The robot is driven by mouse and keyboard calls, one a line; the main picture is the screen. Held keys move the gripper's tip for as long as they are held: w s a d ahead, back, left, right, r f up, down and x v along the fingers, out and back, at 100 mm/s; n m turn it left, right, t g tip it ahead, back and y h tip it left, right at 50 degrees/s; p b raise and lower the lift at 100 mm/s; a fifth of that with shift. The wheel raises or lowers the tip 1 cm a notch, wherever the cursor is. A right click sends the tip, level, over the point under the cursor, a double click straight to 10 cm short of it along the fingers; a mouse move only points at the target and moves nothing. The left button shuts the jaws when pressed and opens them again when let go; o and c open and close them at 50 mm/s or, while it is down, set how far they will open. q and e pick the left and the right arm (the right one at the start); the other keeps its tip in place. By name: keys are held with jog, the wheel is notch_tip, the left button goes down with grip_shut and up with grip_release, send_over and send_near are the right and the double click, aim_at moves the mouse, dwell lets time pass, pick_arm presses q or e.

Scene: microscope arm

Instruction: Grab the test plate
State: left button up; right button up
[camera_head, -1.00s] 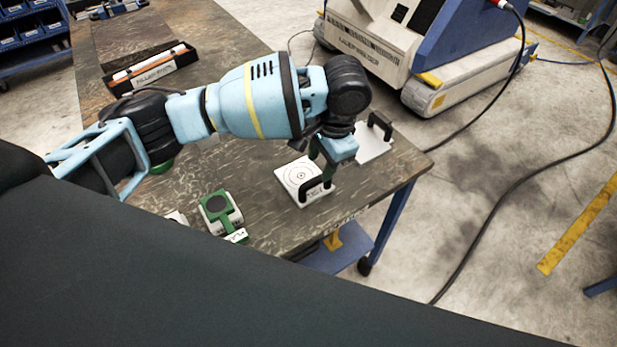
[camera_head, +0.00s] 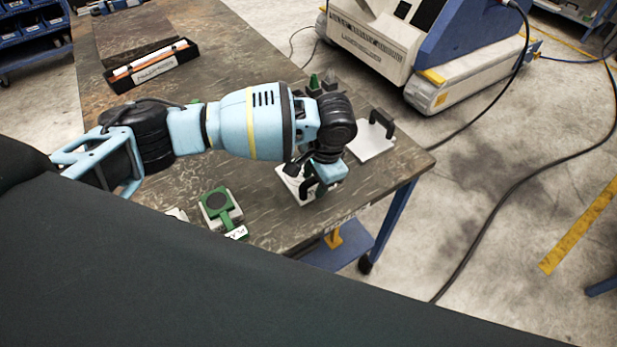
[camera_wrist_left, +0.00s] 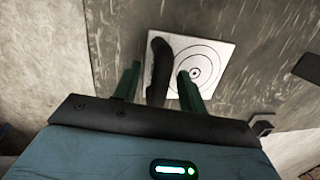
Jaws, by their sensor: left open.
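The test plate (camera_head: 289,172) is a white square with printed rings and a black handle, lying on the dark table near its right end. In the head view my left gripper (camera_head: 311,190) is over the plate and hides much of it. The left wrist view shows the ringed plate (camera_wrist_left: 222,62) below my gripper. Its black handle (camera_wrist_left: 159,68) appears between the two green fingers (camera_wrist_left: 158,88), which are apart and not closed on it. I cannot tell how deep the handle sits between them. My right gripper is not in view.
A second white plate with a black handle (camera_head: 372,143) lies just behind to the right. A green-and-white device (camera_head: 219,209) stands to the left near the front. A black tray (camera_head: 152,66) is at the far left. The table edge (camera_head: 400,192) is close on the right.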

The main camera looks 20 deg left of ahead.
pick_arm(q)
grip_shut()
dwell(0.5)
jog(key=shift+w+r, duration=0.1)
jog(key=shift+r, duration=0.5)
notch_tip(320, 180, up, 2)
jog(key=shift+r, duration=0.25)
jog(key=s+d+r+p, duration=0.1)
jog(key=s+d, duration=0.8)
jog(key=s, duration=0.4)
jog(key=shift+d+r, duration=0.15)
jog(key=shift+r, duration=0.05)
